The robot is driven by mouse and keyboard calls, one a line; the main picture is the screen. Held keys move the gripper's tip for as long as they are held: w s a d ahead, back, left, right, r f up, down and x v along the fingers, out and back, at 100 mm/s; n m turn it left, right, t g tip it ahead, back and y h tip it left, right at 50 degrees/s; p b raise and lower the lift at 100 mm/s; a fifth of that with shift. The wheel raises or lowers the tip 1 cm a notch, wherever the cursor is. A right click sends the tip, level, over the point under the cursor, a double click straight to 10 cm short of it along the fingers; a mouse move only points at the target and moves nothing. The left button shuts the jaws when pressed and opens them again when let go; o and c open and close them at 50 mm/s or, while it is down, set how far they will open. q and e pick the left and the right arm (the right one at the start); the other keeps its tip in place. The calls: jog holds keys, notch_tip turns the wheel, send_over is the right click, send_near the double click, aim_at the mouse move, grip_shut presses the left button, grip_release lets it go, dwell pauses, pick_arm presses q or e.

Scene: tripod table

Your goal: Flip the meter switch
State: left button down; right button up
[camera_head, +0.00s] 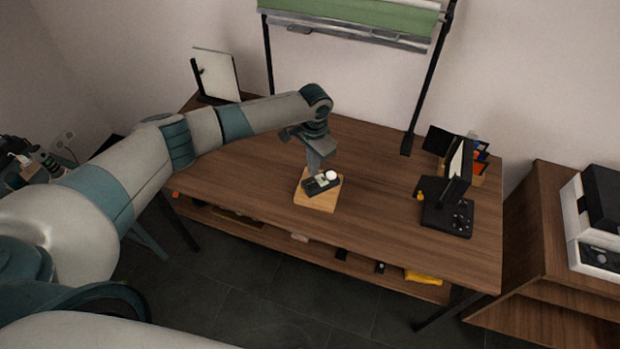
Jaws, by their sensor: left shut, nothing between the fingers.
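The meter (323,184) is a small dark device with a pale patch and a white round part (332,175). It lies on a light wooden block (319,202) near the middle of the table (400,205). My left gripper (316,172) points down at the meter from above, its fingers shut and empty. Its tips are at or just above the meter's upper side; I cannot tell whether they touch. The switch is too small to make out and may be hidden by the fingers. My right gripper is not in view.
A black device with an upright panel (447,216) stands at the right of the table, near an organizer (478,166). A pale panel (217,75) stands at the back left. A frame post (424,90) rises behind. The table front is clear.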

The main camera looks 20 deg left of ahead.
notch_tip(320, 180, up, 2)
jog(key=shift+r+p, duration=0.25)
jog(key=shift+p, duration=0.75)
